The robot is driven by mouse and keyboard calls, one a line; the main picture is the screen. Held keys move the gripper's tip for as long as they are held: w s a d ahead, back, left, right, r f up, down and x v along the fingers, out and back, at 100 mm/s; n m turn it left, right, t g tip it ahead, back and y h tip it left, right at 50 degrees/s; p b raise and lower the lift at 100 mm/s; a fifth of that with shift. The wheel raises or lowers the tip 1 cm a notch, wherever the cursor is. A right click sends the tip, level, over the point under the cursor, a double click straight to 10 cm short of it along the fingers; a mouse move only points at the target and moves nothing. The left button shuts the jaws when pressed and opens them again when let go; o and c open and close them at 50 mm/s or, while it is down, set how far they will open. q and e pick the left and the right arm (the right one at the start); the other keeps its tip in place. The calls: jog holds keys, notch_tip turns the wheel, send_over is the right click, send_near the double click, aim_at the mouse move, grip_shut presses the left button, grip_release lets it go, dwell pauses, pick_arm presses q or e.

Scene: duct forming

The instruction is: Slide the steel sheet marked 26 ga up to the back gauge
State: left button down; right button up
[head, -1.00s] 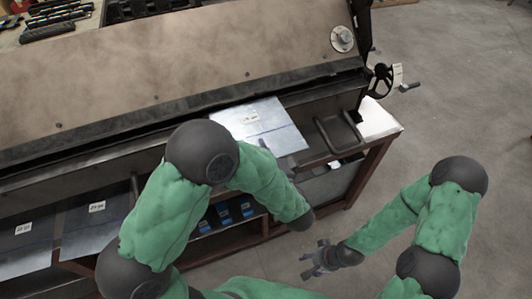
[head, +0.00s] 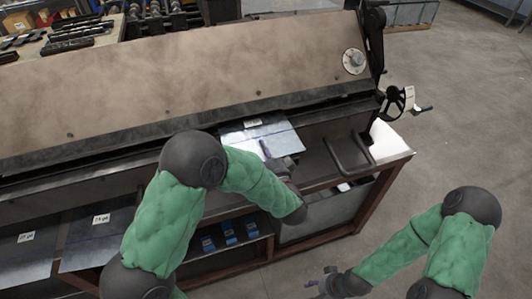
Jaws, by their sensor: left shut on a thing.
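A bright steel sheet (head: 276,141) lies on the bed of the brake, its far part under the long dark clamping edge. Its small white label (head: 253,123) sits close to that edge; the print is too small to read. My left gripper (head: 268,156) is shut on the sheet's near edge. The back gauge is hidden behind the machine's brown top. My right gripper (head: 321,281) is low at the bottom, empty and apart from the machine; its fingers look spread.
Two darker labelled sheets, one (head: 97,232) beside another (head: 27,258), lie at the lower left. A black handle frame (head: 349,154) stands right of the bright sheet. Blue boxes (head: 229,233) sit on the shelf below. A handwheel (head: 396,102) projects at the right end.

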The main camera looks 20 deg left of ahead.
aim_at(258, 138)
pick_arm(q)
jog(key=shift+x, duration=2.15)
jog(key=shift+w+a+r, duration=0.2)
jog(key=shift+a+r, duration=0.1)
pick_arm(e)
jog(key=shift+s+d+r, duration=0.2)
jog(key=shift+s+d, duration=0.05)
jog(key=shift+s, duration=0.3)
pick_arm(q)
jog(key=shift+f, duration=0.1)
pick_arm(e)
jog(key=shift+r, duration=0.15)
pick_arm(q)
jog(key=c, duration=1.3)
grip_release()
jog(key=shift+c, duration=0.2)
jog(key=shift+w+a+f, duration=0.3)
jog(key=shift+w+f, duration=0.05)
jog(key=shift+w, duration=0.15)
jog(key=shift+w+a+f, duration=0.3)
jog(key=shift+w+f, duration=0.1)
jog(key=shift+w, duration=0.15)
jog(key=shift+s+d+r, duration=0.1)
jog(key=shift+s+d, duration=0.05)
jog(key=shift+s, duration=0.15)
jog(key=shift+s+d, duration=0.1)
pick_arm(e)
jog(key=shift+w+a, duration=0.3)
jog(key=shift+w, duration=0.3)
